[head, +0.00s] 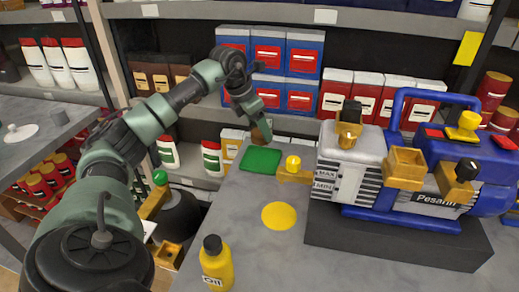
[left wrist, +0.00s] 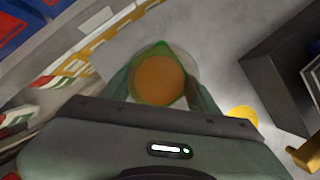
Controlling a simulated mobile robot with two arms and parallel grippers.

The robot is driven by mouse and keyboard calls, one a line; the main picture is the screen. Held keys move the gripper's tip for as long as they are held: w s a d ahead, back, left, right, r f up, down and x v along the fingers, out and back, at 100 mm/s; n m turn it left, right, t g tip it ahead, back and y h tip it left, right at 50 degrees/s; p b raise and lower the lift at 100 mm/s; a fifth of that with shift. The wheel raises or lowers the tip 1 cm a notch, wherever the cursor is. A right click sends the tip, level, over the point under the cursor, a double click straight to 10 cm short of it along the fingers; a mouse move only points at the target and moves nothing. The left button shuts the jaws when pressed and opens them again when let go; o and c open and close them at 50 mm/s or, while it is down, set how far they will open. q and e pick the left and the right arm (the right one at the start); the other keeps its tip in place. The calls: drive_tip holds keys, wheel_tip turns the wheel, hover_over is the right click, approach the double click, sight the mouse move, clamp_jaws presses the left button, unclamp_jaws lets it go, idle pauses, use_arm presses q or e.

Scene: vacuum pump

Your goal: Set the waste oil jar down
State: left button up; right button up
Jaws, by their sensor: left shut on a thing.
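The waste oil jar (head: 265,131), brown-orange, is in my left gripper (head: 258,124) at the back of the grey bench, by the green square mat (head: 261,160). In the left wrist view the jar's round brown top (left wrist: 158,80) sits between the two fingers, with a thin green edge around it. The jar looks roughly upright. The gripper hides part of it, and I cannot tell whether its base touches the mat. My right gripper is in neither view.
The blue and grey vacuum pump (head: 400,165) stands on a dark base at the right. A yellow disc (head: 281,216) and a yellow oil bottle (head: 217,265) are on the bench nearer. Shelves with blue and red boxes (head: 268,58) stand behind.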

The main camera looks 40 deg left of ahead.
sight(252, 134)
use_arm(q)
drive_tip(key=shift+f, duration=3.9)
drive_tip(key=o, duration=1.5)
drive_tip(key=shift+f, duration=0.1)
drive_tip(key=b+v, duration=0.1)
drive_tip(key=v, duration=1.1)
drive_tip(key=shift+s, duration=0.1)
